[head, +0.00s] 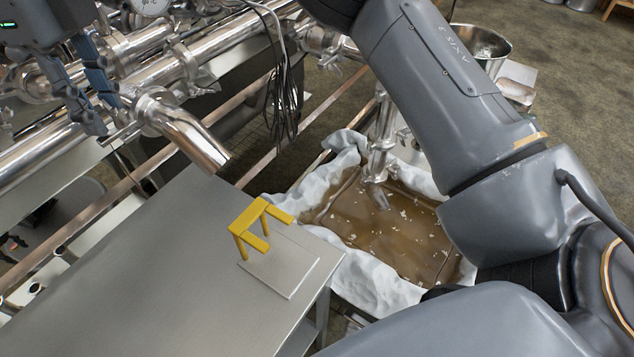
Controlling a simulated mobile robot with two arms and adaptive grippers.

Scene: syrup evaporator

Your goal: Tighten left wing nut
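My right gripper (103,115) is at the upper left, above the steel pipes. Its two blue-grey fingers point down and stand apart, with nothing visible between them. The fingertips are just left of a clamped pipe joint (152,108), where a bent pipe leads down to the right. A small metal rod (121,134) sticks out from this joint, close below the fingertips. Whether the fingers touch the joint cannot be told. My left gripper is not in view.
A steel table (150,270) fills the lower left, with a yellow bracket (250,226) on a flat plate (292,262). Beyond it is a cloth-lined basin of brown liquid (375,225). Dark cables (283,95) hang from the pipes. A metal bucket (481,45) stands behind my arm.

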